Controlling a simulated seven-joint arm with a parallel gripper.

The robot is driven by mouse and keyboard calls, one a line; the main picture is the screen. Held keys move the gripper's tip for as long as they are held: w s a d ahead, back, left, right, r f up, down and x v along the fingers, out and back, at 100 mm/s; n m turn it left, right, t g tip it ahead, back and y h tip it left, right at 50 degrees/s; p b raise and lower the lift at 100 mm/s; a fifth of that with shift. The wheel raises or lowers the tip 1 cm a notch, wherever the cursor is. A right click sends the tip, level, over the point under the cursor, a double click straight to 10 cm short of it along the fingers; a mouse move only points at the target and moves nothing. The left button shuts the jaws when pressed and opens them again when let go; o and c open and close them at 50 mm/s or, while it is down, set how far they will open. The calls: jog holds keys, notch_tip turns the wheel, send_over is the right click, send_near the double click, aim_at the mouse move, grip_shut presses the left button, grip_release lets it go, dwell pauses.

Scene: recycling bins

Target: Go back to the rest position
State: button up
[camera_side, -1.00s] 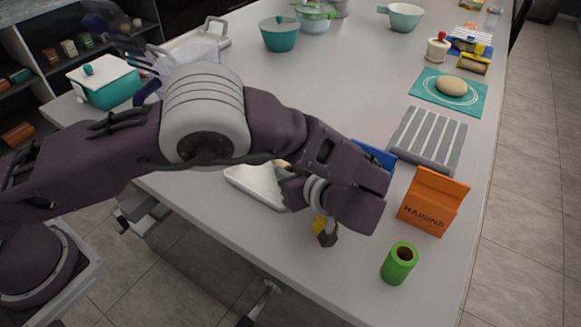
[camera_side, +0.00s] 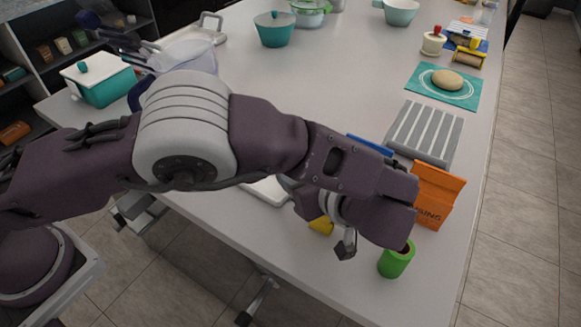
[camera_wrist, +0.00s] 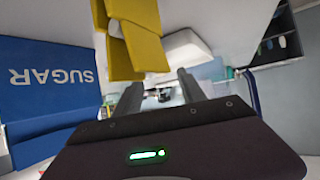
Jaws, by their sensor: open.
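My gripper (camera_side: 346,243) points down near the table's front edge, and my wrist hides much of it in the side view. In the wrist view its two fingers (camera_wrist: 160,88) stand apart with nothing held between them. A yellow object (camera_side: 321,226) is just left of the fingers in the side view. In the wrist view a yellow folded-looking piece (camera_wrist: 135,40) is just beyond the fingers; I cannot tell if they touch. A blue box marked SUGAR (camera_wrist: 45,80) is at the left there, and its blue top (camera_side: 370,146) shows behind my wrist.
An orange raisins box (camera_side: 437,190) is close behind my wrist, partly hidden. A green cylinder (camera_side: 396,262) stands right of the fingers. A white tray (camera_side: 268,190) lies left, partly covered by my arm. A grey striped rack (camera_side: 425,130) is behind. The table's middle is clear.

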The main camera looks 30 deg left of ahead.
jog(key=shift+s+d+r, duration=0.2)
jog(key=shift+d+r, duration=0.05)
jog(key=shift+d, duration=0.1)
